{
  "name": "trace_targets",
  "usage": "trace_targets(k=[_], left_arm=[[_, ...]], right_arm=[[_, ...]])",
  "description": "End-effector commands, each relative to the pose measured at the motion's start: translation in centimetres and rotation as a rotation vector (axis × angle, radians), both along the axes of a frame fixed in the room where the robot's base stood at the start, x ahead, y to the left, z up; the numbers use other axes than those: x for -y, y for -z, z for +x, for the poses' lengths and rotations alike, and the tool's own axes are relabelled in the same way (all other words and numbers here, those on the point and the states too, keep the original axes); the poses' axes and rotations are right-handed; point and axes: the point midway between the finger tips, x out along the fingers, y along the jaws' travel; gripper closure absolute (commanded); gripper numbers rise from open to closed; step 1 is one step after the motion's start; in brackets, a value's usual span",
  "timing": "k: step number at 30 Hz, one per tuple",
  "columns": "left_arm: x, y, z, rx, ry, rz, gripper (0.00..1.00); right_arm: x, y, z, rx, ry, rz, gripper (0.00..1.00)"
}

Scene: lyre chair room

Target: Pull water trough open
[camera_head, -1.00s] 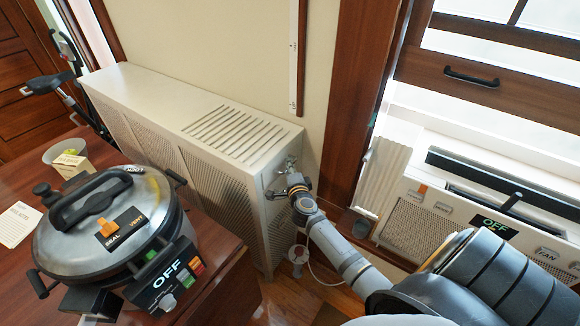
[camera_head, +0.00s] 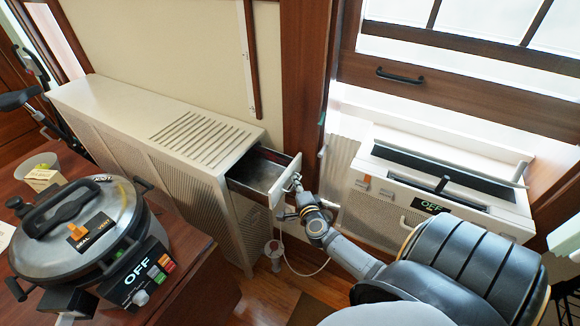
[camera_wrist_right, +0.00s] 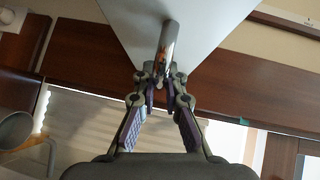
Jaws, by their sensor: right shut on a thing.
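The water trough (camera_head: 260,172) is a drawer with a white front and a dark inside, at the right end of the white slatted radiator cover (camera_head: 150,115). It stands partly pulled out. My right gripper (camera_head: 298,187) is at the trough's front and is shut on its small metal handle. In the right wrist view the gripper's fingers (camera_wrist_right: 162,80) close around the shiny handle (camera_wrist_right: 168,45), which stands out from the pale front panel (camera_wrist_right: 190,20). My left gripper is not in view.
A pressure cooker (camera_head: 80,220) stands on the brown wooden table (camera_head: 200,270) at the lower left. A white window unit (camera_head: 440,190) sits under the window at the right. A white cord (camera_head: 300,270) hangs below the trough.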

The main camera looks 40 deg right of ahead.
Motion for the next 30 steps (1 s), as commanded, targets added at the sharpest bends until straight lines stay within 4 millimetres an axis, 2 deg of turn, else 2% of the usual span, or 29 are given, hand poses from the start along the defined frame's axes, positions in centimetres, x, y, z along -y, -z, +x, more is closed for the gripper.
trace_targets(k=[7, 8, 9, 11, 20, 23, 30], left_arm=[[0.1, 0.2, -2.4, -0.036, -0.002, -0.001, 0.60], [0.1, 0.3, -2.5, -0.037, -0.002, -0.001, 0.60], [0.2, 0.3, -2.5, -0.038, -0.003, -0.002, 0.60], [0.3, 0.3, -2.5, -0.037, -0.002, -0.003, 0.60], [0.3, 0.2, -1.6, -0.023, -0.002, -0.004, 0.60], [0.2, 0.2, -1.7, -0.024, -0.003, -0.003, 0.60], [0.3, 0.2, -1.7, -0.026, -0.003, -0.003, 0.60]], right_arm=[[0.0, 0.1, 0.0, 0.000, 0.001, 0.001, 1.00], [0.0, 0.1, 0.0, 0.000, 0.001, 0.001, 1.00], [0.0, 0.0, 0.0, 0.000, 0.001, 0.001, 0.88], [0.0, 0.0, 0.0, 0.000, 0.001, 0.001, 0.79], [0.0, 0.0, -0.1, 0.000, 0.000, 0.001, 0.79], [-0.4, -0.1, -1.0, -0.001, -0.001, 0.001, 0.79], [-2.6, -0.7, -6.2, -0.003, 0.000, 0.003, 0.79]])
